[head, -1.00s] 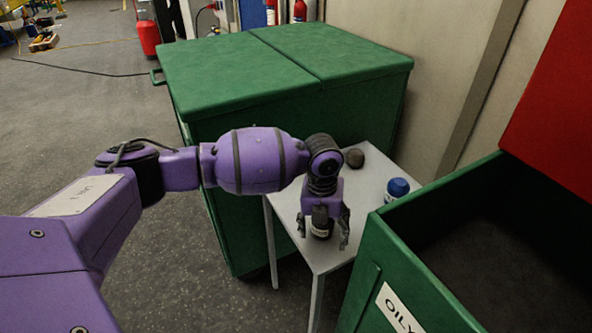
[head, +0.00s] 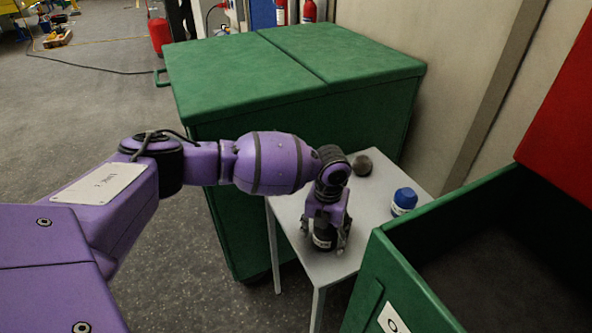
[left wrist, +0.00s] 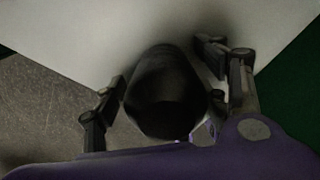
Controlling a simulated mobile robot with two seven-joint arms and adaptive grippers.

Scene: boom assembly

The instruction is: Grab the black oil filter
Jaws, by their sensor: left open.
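The black oil filter (head: 323,236) stands upright on the small grey table, with a pale label on its lower side. In the left wrist view the filter (left wrist: 165,95) is a dark cylinder between the fingers. My left gripper (head: 325,238) points down over the filter from above, with one finger on each side. The fingers are open; a gap shows between the left finger and the filter in the left wrist view (left wrist: 163,105). The right finger is close to the filter, and I cannot tell whether it touches. My right gripper is not in view.
The grey table (head: 375,215) also holds a blue filter (head: 404,201) at the right and a dark round object (head: 362,165) at the back. A closed green bin (head: 290,75) stands behind. An open green bin (head: 375,285) with a red lid (head: 565,100) is at the right.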

